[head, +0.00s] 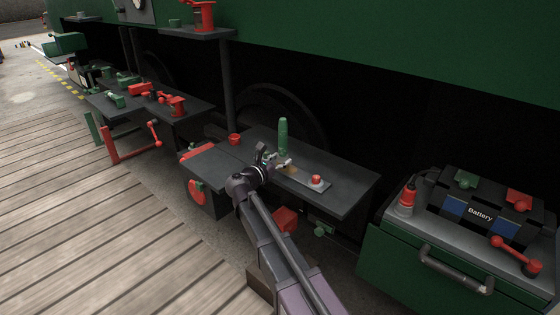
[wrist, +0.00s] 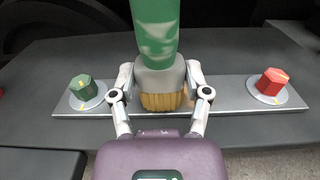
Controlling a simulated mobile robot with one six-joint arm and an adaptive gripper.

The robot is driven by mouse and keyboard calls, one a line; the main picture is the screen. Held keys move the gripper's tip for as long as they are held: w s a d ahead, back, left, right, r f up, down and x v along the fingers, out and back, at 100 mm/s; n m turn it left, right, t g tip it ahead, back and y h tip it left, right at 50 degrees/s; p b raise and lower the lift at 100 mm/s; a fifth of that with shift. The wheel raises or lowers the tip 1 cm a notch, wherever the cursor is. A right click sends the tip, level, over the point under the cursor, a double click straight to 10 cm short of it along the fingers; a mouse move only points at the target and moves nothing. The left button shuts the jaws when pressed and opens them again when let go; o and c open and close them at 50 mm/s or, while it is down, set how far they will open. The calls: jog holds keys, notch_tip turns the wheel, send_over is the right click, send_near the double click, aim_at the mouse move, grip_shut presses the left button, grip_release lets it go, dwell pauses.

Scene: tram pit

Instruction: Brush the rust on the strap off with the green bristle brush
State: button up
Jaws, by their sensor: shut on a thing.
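The green bristle brush (head: 283,137) stands upright, handle up, over the middle of the grey strap (head: 304,179). In the wrist view the brush (wrist: 153,32) has a grey collar and tan bristles pointing down. My gripper (wrist: 160,82) is shut on the collar, one finger on each side; in the head view my gripper (head: 274,160) is at the strap. The bristles are at the strap (wrist: 226,93); I cannot tell whether they touch it. A brownish patch by the brush foot may be rust or bristles. The strap's middle is partly hidden behind the brush.
A green bolt head (wrist: 82,87) and a red one (wrist: 270,84) stand at the strap's ends. A red knob (head: 234,140) is on the dark table (head: 341,185). A battery (head: 481,213) sits on the green cabinet at right. The table's right side is clear.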

aim_at(287, 156)
jog(key=shift+w, duration=0.1)
jog(key=shift+w+d+r, duration=0.1)
jog(key=shift+w+d, duration=0.4)
jog(key=shift+w, duration=0.05)
jog(key=shift+w+d, duration=0.4)
jog(key=shift+w, duration=0.15)
jog(key=shift+d, duration=0.1)
jog(key=shift+w, duration=0.1)
dwell(0.3)
jog(key=shift+w+d, duration=0.45)
jog(key=shift+w, duration=0.15)
jog(key=shift+s, duration=0.1)
dwell(0.4)
jog(key=shift+s+a, duration=0.1)
jog(key=shift+s, duration=0.55)
